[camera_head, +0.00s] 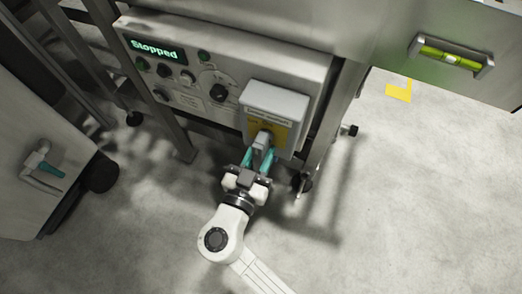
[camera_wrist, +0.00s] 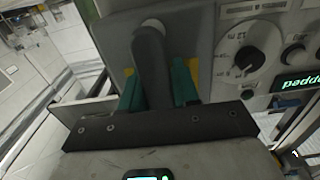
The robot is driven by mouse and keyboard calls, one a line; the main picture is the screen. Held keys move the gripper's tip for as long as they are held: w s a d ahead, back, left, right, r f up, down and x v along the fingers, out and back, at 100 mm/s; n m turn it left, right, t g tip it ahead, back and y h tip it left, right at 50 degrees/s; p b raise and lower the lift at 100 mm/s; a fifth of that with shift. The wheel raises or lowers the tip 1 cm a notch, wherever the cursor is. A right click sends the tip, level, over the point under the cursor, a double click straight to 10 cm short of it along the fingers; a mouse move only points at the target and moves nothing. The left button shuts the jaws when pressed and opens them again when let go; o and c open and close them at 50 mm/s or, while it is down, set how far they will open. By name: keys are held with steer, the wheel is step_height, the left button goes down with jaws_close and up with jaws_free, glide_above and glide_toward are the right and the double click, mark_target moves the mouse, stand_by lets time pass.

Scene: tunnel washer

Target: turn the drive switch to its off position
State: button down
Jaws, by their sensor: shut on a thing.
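The drive switch shows as a grey handle (camera_head: 263,138) on a yellow plate (camera_head: 280,130), on the front of a grey box at the right end of the control panel. In the wrist view the grey handle (camera_wrist: 151,55) stands between my two teal fingers. My gripper (camera_head: 258,160) is shut on this handle; it also shows in the wrist view (camera_wrist: 157,88). The fingers and wrist hide part of the handle and the plate. Any position marks on the plate are too small or too covered to read.
The panel display (camera_head: 157,50) reads "Stopped" in green. A black rotary knob (camera_head: 218,92) and several buttons sit left of the box. A steel machine leg (camera_head: 318,135) stands to its right. A grey cabinet (camera_head: 40,130) is at the left. The floor in front is clear.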

mark_target(284, 139)
steer(key=shift+d+n, duration=0.1)
steer(key=shift+n, duration=0.2)
steer(key=n, duration=0.2)
steer(key=d+n, duration=0.1)
steer(key=n, duration=0.2)
steer(key=s+d+r+n+p, duration=0.1)
steer(key=n, duration=0.2)
steer(key=shift+d+r, duration=0.1)
steer(key=shift+d, duration=0.05)
steer(key=n+p, duration=0.1)
steer(key=r+n, duration=0.1)
steer(key=n, duration=0.1)
steer(key=n+p, duration=0.1)
steer(key=shift+s+d+r+n+p, duration=0.15)
steer(key=shift+d+r+n+p, duration=0.15)
steer(key=shift+d, duration=0.1)
steer(key=n+p, duration=0.1)
steer(key=n, duration=0.1)
steer(key=r+n+p, duration=0.1)
steer(key=n+p, duration=0.1)
steer(key=shift+d+n, duration=0.15)
steer(key=shift+n, duration=0.25)
steer(key=c, duration=0.9)
jaws_free()
steer(key=shift+r, duration=0.1)
